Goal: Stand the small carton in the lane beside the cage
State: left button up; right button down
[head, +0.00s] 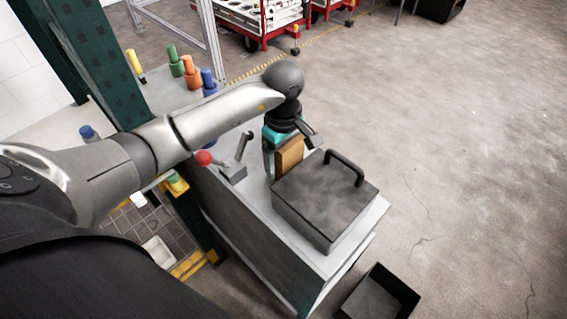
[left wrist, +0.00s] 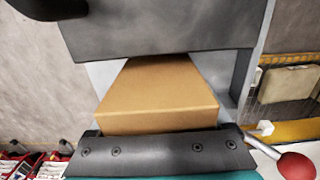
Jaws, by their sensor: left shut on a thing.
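The small carton (head: 290,156) is a tan-brown block on the light tabletop, close beside a dark lidded box with a handle (head: 322,205), which I take for the cage. My left gripper (head: 281,143), with teal parts, reaches down from above and is shut on the carton. In the left wrist view the carton (left wrist: 158,95) sits between the dark gripper bar and the grey box wall (left wrist: 160,35). Its base is hidden, so I cannot tell whether it touches the table. The lane (left wrist: 104,75) shows only as a pale strip. My right gripper is not in view.
A red-knobbed lever (head: 203,158) and a grey clamp (head: 235,168) stand left of the carton. Coloured cylinders (head: 190,72) stand behind my arm. A black open bin (head: 380,295) lies on the floor in front. The floor at right is clear.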

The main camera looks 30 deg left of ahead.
pick_arm(q)
jog(key=shift+f, duration=0.8)
jog(key=shift+f, duration=0.1)
jog(key=o, duration=1.2)
jog(key=shift+f, duration=0.15)
jog(key=o, duration=0.3)
